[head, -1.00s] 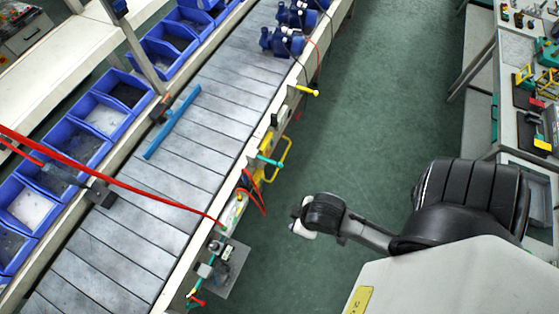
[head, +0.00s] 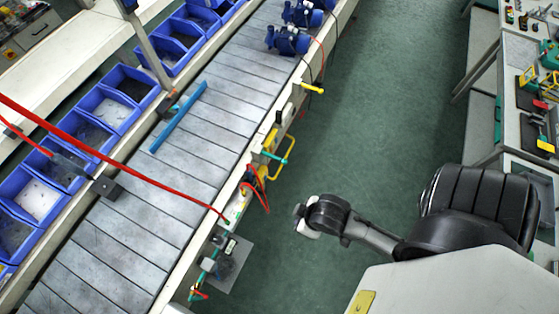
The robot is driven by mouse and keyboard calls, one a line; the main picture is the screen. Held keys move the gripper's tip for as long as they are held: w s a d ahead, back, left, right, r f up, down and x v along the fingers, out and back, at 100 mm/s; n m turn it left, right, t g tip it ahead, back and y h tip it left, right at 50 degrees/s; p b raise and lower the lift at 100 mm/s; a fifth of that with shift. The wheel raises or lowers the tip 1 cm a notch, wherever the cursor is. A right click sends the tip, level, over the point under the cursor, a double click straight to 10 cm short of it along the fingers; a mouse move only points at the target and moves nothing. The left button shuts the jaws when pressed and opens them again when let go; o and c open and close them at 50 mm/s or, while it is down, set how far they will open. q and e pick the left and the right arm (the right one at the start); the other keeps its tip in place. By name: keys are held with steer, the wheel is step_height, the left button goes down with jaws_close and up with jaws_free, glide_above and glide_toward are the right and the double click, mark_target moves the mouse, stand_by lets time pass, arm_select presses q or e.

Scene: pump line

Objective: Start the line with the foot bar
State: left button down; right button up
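I cannot make out with certainty which part is the foot bar. A yellow bent bar (head: 288,157) sticks out from the aisle side of the conveyor (head: 130,226). A grey plate (head: 236,262) lies low beside the conveyor's near end, partly under its side fittings. My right arm reaches in from the right, and its end (head: 304,220) hangs over the open floor, apart from the yellow bar and the plate. No fingers can be made out there. My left gripper is not in view.
Blue pumps (head: 288,41) stand on the far part of the conveyor, and a blue bar (head: 180,117) lies across it. Blue bins (head: 105,107) line its left side. A cluttered workbench (head: 512,58) stands at right. The green floor (head: 375,110) between is clear.

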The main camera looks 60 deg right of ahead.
steer(key=shift+a, duration=0.1)
jaws_close()
steer(key=shift+d, duration=0.2)
stand_by(0.3)
steer(key=shift+a, duration=0.15)
stand_by(0.5)
